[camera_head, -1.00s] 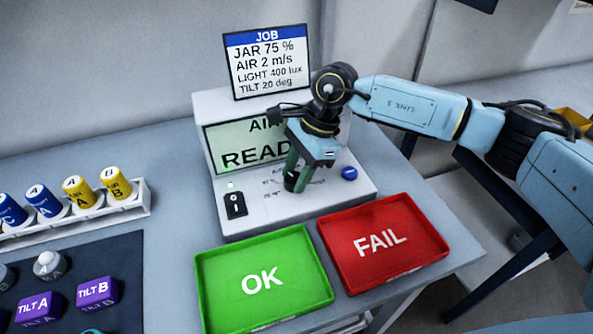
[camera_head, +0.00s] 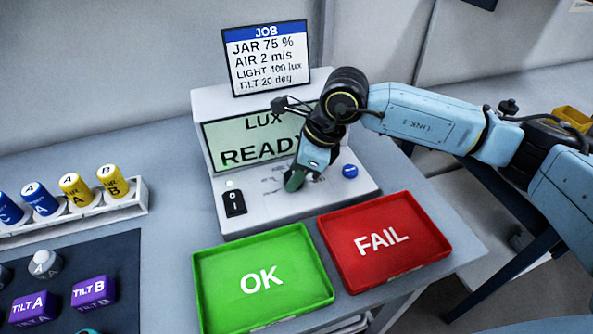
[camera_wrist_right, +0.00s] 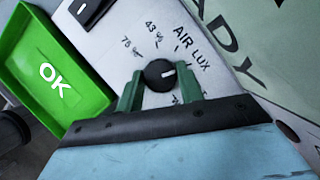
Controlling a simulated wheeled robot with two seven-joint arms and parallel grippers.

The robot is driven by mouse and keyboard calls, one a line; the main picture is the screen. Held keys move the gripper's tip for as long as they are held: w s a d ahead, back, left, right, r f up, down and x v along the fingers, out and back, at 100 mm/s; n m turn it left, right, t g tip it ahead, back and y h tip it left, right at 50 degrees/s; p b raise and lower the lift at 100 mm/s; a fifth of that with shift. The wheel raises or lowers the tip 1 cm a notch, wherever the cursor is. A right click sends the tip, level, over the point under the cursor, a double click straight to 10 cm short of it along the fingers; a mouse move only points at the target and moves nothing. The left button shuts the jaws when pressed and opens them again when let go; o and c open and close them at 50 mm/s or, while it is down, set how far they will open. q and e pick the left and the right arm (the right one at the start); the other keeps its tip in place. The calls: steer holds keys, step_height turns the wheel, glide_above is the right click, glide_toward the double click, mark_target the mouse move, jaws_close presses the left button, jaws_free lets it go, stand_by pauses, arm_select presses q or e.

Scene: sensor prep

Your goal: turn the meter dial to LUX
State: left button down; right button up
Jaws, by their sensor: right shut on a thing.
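The meter (camera_head: 260,205) is a white box with a sloped front panel. Its green screen (camera_head: 222,156) reads LUX above READY, partly covered by my right arm. The black round dial (camera_wrist_right: 160,75) with a white pointer mark shows in the right wrist view, with the labels AIR and LUX printed near it. My right gripper (camera_wrist_right: 160,88) has its green fingers on either side of the dial and is shut on it. In the head view my right gripper (camera_head: 296,180) hides the dial. My left gripper is not in view.
A green OK tray (camera_head: 210,300) and a red FAIL tray (camera_head: 425,240) lie in front of the meter. A black switch (camera_head: 234,203) and a blue button (camera_head: 350,171) are on the panel. A JOB card (camera_head: 265,58) stands behind. Blue and yellow jars (camera_head: 76,188) stand at left.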

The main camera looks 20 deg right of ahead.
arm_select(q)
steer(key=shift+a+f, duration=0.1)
arm_select(e)
steer(key=shift+m, duration=0.3)
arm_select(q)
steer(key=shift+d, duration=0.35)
arm_select(e)
steer(key=o, duration=1)
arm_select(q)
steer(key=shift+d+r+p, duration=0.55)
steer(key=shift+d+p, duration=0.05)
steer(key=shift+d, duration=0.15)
arm_select(e)
steer(key=v, duration=1.3)
steer(key=shift+r, duration=0.25)
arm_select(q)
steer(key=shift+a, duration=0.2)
arm_select(e)
steer(key=shift+s, duration=0.1)
